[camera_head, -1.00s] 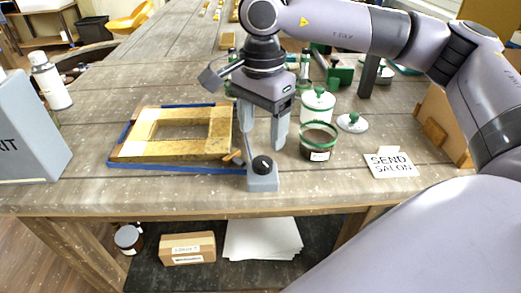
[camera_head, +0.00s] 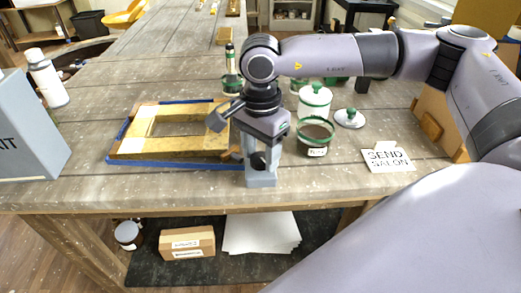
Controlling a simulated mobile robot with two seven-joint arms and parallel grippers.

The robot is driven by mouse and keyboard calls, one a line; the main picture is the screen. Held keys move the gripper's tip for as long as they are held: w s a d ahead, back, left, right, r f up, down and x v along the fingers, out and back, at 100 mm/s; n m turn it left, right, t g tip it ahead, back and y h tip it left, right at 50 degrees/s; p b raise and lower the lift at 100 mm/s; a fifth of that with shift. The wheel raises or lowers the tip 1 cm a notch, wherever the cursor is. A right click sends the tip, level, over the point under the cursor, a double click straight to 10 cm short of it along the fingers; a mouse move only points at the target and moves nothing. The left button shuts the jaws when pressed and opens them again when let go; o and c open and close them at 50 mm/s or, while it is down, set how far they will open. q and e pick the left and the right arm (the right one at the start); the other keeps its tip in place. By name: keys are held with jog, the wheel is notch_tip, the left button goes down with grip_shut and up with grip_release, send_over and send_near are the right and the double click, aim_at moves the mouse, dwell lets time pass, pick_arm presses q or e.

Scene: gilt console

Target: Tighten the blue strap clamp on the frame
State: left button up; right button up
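The frame (camera_head: 133,148) is a pale wooden rectangle lying flat on the workbench, left of centre. A blue strap (camera_head: 180,165) runs around its outside edges. The strap clamp's grey block (camera_head: 261,180) stands at the frame's front right corner, with a black knob (camera_head: 258,161) on it. My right gripper (camera_head: 260,158) points down at the clamp, its fingers around the knob. The knob is partly hidden by the fingers, and I cannot tell whether they press on it. My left gripper is not in view.
A jar with a green rim (camera_head: 314,137), a white lidded jar (camera_head: 314,103) and a loose lid (camera_head: 350,118) stand right of my gripper. A "SEND SALON" card (camera_head: 388,157) lies farther right. A grey box (camera_head: 28,130) and a white bottle (camera_head: 47,78) are at the left.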

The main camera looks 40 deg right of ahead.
jog(key=c, duration=0.6)
jog(key=shift+o, duration=0.2)
jog(key=shift+f+m+b, duration=0.15)
jog(key=shift+m+b, duration=1.6)
jog(key=shift+m, duration=0.35)
jog(key=shift+m+b, duration=0.6)
jog(key=shift+m, duration=0.5)
jog(key=shift+r+m+b, duration=0.2)
jog(key=shift+m+b, duration=0.3)
jog(key=shift+m, duration=0.7)
